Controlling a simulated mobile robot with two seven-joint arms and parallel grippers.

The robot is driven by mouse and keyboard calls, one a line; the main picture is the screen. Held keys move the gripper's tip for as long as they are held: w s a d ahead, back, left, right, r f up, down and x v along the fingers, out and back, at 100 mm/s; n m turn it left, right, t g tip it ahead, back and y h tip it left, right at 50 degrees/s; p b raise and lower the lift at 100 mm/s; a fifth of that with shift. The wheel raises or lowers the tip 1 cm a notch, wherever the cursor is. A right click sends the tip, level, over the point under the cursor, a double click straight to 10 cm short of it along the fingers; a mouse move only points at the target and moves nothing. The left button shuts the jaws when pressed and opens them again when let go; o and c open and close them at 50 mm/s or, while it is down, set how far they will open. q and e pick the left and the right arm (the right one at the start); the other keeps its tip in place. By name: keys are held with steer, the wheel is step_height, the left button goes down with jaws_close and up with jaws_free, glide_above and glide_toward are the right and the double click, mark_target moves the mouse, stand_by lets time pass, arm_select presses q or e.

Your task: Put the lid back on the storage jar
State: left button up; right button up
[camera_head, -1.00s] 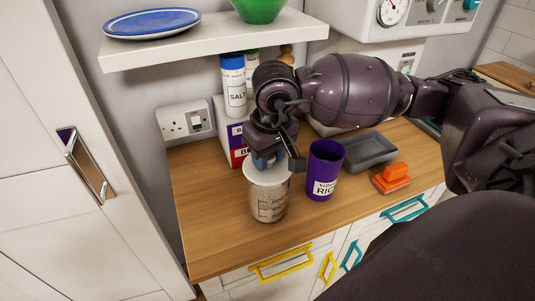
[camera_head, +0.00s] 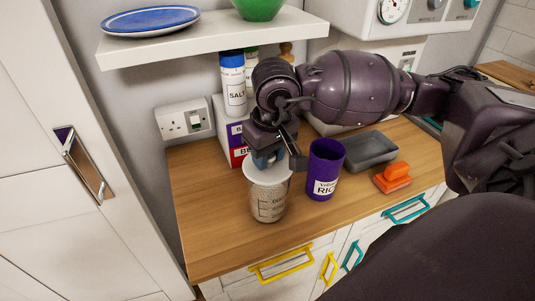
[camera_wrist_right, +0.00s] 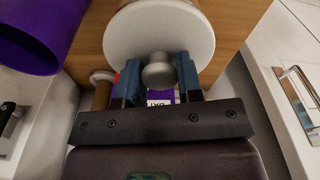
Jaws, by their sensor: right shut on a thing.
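The white round lid (camera_head: 253,173) is at the mouth of the storage jar (camera_head: 268,204), a pale printed jar standing on the wooden counter. I cannot tell whether the lid sits fully down. My right gripper (camera_head: 267,161) comes from above, its blue fingers at the lid's top. In the right wrist view, the fingers (camera_wrist_right: 158,78) are on both sides of the lid's grey knob (camera_wrist_right: 158,70). The lid's white disc (camera_wrist_right: 158,33) hides most of the jar there. My left gripper is not in view.
A purple rice container (camera_head: 324,170) stands close to the jar's right. A grey tray (camera_head: 371,150) and an orange object (camera_head: 392,177) lie farther right. A salt container (camera_head: 232,85) and boxes are behind, under a white shelf (camera_head: 210,38). The counter's front left is clear.

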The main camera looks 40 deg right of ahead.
stand_by(0.6)
steer(key=shift+b, duration=0.35)
stand_by(0.3)
steer(key=shift+f, duration=0.1)
stand_by(0.7)
steer(key=shift+b, duration=0.4)
steer(key=shift+f+b, duration=0.1)
steer(key=shift+b, duration=0.25)
stand_by(0.9)
stand_by(0.3)
steer(key=o, duration=1.5)
